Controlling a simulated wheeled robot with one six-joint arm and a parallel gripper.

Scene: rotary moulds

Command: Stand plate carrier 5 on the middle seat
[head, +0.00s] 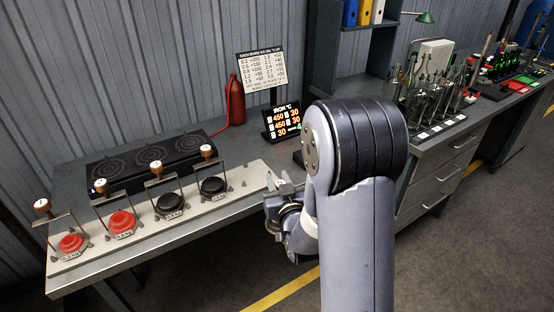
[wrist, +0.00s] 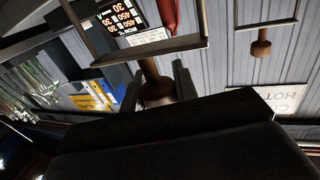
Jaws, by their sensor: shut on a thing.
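In the wrist view my gripper (wrist: 157,84) is shut on the brown wooden knob of a plate carrier (wrist: 151,72), whose thin frame (wrist: 160,52) spreads away beyond the fingers. No number on it is readable, so I cannot confirm it is carrier 5. In the head view my gripper (head: 284,190) is at the right end of the long pale board, and my arm hides most of what it holds. A black hot plate unit (head: 128,176) with three ringed seats stands behind the board; its middle seat (head: 152,154) looks bare.
Several carriers stand on the board (head: 236,186), two with red (head: 122,222) and two with black plates (head: 169,203). Their upright frames and knobs are obstacles. A red bottle (head: 235,100), a temperature display (head: 283,122) and a glassware rack (head: 430,105) stand farther right on the benches.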

